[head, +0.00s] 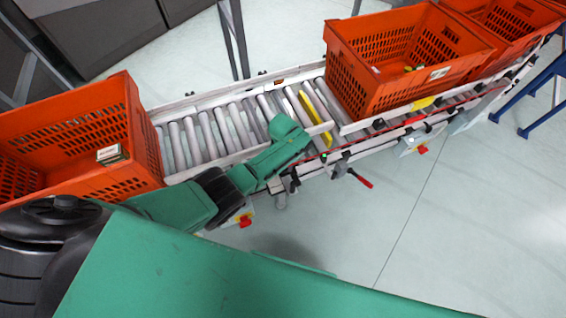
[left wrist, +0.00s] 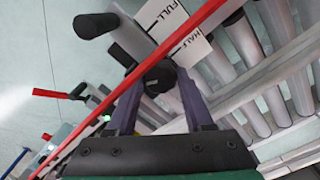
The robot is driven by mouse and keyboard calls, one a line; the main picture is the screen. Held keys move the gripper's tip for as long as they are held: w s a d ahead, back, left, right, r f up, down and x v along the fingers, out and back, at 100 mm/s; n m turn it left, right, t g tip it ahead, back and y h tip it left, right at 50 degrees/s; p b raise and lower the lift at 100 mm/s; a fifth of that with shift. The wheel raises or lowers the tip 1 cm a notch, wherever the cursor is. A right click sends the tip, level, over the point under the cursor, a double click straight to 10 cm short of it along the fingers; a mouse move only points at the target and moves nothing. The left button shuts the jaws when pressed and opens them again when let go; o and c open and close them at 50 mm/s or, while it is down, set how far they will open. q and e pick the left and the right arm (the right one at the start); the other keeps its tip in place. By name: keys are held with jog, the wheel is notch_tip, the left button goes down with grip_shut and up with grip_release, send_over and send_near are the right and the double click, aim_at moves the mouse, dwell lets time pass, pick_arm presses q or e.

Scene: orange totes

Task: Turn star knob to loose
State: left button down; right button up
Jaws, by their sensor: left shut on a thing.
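A black star knob (left wrist: 158,78) shows in the left wrist view, beside a red rail (left wrist: 195,32). My left gripper (left wrist: 160,90) has its two fingers on either side of the knob and is shut on it. In the head view my left arm reaches across to the near side rail of the roller conveyor, with the left gripper (head: 284,182) at the rail; the knob cannot be made out there. A white label (left wrist: 180,30) reading FULL and HALF lies just beyond the knob. My right gripper is not in view.
Orange totes stand on the conveyor (head: 215,135), one at the left (head: 75,140) and others at the right (head: 400,60). A red-handled lever (head: 360,180) sticks out from the near rail, also seen in the left wrist view (left wrist: 55,94). Open floor lies at the right.

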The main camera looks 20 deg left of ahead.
pick_arm(q)
jog(key=n, duration=0.5)
jog(key=shift+w+r+n+p, duration=0.1)
jog(key=shift+w+n+p, duration=0.05)
jog(key=shift+n+p, duration=0.2)
dwell(0.4)
jog(key=shift+c, duration=1.4)
grip_release()
notch_tip(320, 180, up, 7)
jog(key=p, duration=0.4)
notch_tip(320, 180, up, 8)
jog(key=p, duration=0.1)
jog(key=shift+f, duration=0.25)
